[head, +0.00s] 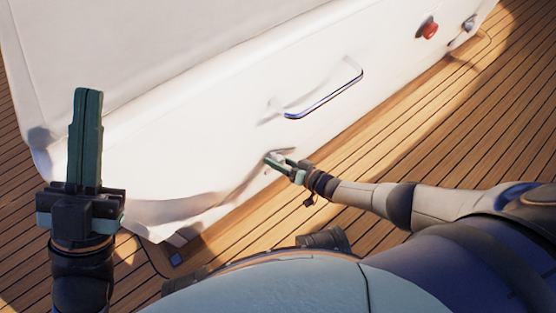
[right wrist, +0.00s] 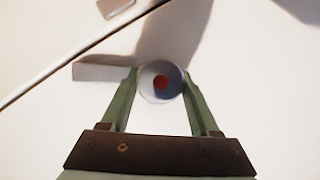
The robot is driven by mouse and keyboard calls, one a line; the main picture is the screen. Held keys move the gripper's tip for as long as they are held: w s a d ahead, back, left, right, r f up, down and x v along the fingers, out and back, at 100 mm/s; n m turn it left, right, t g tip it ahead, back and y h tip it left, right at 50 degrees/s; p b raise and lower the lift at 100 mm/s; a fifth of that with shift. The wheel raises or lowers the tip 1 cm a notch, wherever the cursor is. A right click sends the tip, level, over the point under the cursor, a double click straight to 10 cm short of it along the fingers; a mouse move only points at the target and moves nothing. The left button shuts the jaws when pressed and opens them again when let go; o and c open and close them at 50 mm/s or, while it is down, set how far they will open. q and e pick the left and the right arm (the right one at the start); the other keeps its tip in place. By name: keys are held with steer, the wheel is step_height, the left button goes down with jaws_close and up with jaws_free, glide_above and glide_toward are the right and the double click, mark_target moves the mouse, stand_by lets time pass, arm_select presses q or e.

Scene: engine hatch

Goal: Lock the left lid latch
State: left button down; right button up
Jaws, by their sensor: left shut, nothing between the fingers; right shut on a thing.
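The left lid latch (right wrist: 160,82) shows in the right wrist view as a round pale knob with a red centre, on the white hatch wall (head: 215,150). My right gripper (head: 270,161) is shut on it, one finger on each side of the knob. In the head view the fingers mostly hide the latch, which sits below and left of the metal handle. My left gripper (head: 88,92) is shut and empty, its fingers pointing up at the left of the head view, apart from the latch.
A metal bar handle (head: 325,97) stands out from the hatch wall close above my right gripper; it also crosses the right wrist view (right wrist: 80,52). A red round knob (head: 429,30) and a metal fitting (head: 469,24) are farther right. Wooden deck (head: 470,130) surrounds the hatch.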

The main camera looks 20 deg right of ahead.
steer(key=shift+w, duration=0.1)
stand_by(0.3)
steer(key=o, duration=1.3)
steer(key=shift+o, duration=0.2)
arm_select(q)
steer(key=shift+r, duration=0.1)
arm_select(e)
steer(key=shift+s+d+r+p, duration=0.2)
steer(key=shift+s+d+p, duration=0.05)
steer(key=shift+s+p, duration=0.15)
arm_select(q)
step_height(320, 180, up, 7)
steer(key=p, duration=0.5)
steer(key=shift+s+a+n, duration=0.15)
steer(key=shift+a+n, duration=0.15)
steer(key=shift+a, duration=0.1)
arm_select(e)
steer(key=v, duration=1.1)
steer(key=shift+s+d, duration=0.15)
steer(key=shift+s, duration=0.15)
